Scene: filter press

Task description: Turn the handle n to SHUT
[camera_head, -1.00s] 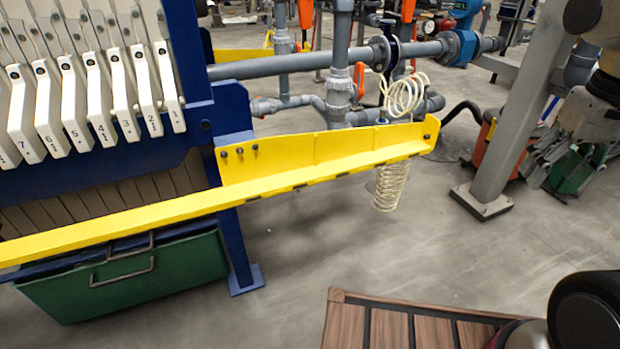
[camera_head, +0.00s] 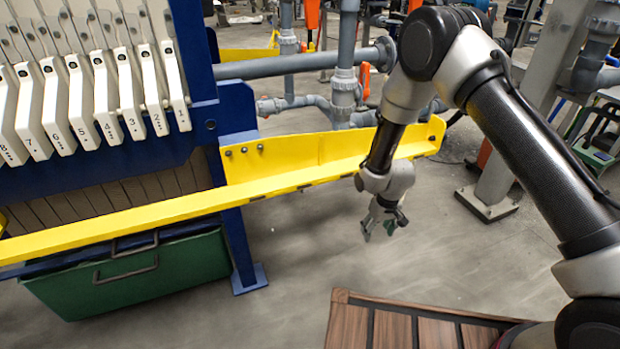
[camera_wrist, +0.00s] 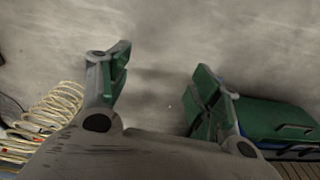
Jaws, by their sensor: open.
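A row of white numbered handles hangs at the upper left in the head view, with handle 1 (camera_head: 177,98) at the right end and handle 7 (camera_head: 32,122) further left. No handle marked n and no SHUT mark can be read. An orange valve handle (camera_head: 362,80) stands on the grey pipes behind. My gripper (camera_head: 378,234) points down in front of the yellow rail, to the right of the numbered handles and apart from them. In the wrist view, my gripper (camera_wrist: 160,62) is open, with bare floor between its green-padded fingers.
The yellow rail (camera_head: 290,172) runs across the front of the press. A green bin (camera_head: 180,270) sits below it and also shows in the wrist view (camera_wrist: 265,118). A pale coiled hose (camera_wrist: 50,120) is near the gripper. A wooden slatted deck (camera_head: 385,325) is in front.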

